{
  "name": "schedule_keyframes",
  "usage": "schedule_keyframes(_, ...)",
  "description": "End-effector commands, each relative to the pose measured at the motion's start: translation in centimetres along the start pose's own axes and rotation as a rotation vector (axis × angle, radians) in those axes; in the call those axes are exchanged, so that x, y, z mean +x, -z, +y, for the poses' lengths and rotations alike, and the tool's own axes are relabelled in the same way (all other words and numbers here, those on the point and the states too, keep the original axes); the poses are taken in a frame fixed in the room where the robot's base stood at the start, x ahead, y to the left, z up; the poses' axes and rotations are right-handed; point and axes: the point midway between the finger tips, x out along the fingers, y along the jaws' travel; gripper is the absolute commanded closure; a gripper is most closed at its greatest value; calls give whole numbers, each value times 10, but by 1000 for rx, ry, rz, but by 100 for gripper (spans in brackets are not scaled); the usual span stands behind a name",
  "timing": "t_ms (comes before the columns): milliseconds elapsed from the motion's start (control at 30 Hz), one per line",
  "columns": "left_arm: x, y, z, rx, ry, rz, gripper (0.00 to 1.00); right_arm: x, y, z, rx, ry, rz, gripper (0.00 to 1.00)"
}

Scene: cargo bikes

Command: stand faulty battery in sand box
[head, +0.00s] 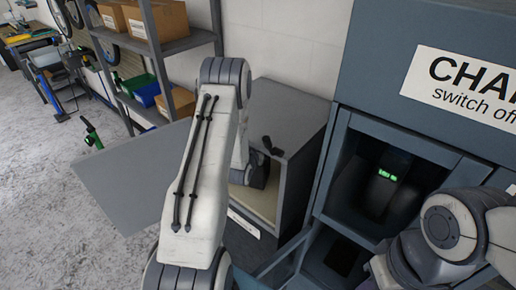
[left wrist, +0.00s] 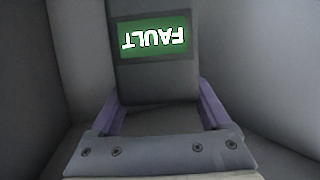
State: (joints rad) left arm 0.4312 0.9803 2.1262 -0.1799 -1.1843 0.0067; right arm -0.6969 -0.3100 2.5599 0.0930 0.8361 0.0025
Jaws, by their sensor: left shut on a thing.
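The faulty battery (left wrist: 150,80) is a dark grey block with a green screen reading FAULT, upside down in the left wrist view. My left gripper (left wrist: 165,118) is shut on it, with a purple finger along each side. Pale grey walls stand close around it. In the head view my left arm reaches into the open grey sand box (head: 292,110), which has a sand-coloured floor; the arm and box walls hide the fingers and most of the battery there. My right arm is at the lower right; its fingertips cannot be made out.
The box's open door (head: 120,182) sticks out to the left. The blue-grey charging cabinet (head: 385,60) stands close on the right, with a dark unit showing green lights (head: 388,176) in a bay. Shelves with cardboard boxes (head: 158,20) stand behind left.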

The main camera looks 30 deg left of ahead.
Motion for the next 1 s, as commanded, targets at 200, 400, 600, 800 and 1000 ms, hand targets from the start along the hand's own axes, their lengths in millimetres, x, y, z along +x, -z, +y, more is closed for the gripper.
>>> schedule_keyframes(200, 7, -6, 0, 1, 1, 10, 100, -10, 0, -1, -1, 0, 0, 73)
schedule_keyframes(400, 12, -21, -1, 2, 1, 13, 100, -18, 1, -1, -3, 0, 0, 73)
schedule_keyframes(600, 15, -26, -1, 2, 1, 16, 100, -19, 1, -1, -3, 0, 0, 73)
schedule_keyframes(800, 15, -26, 0, 2, 1, 16, 100, -18, 1, -1, -3, 0, 0, 73)
schedule_keyframes(1000, 15, -34, 0, 1, 0, 2, 0, -15, 1, -1, -3, 0, 0, 73)
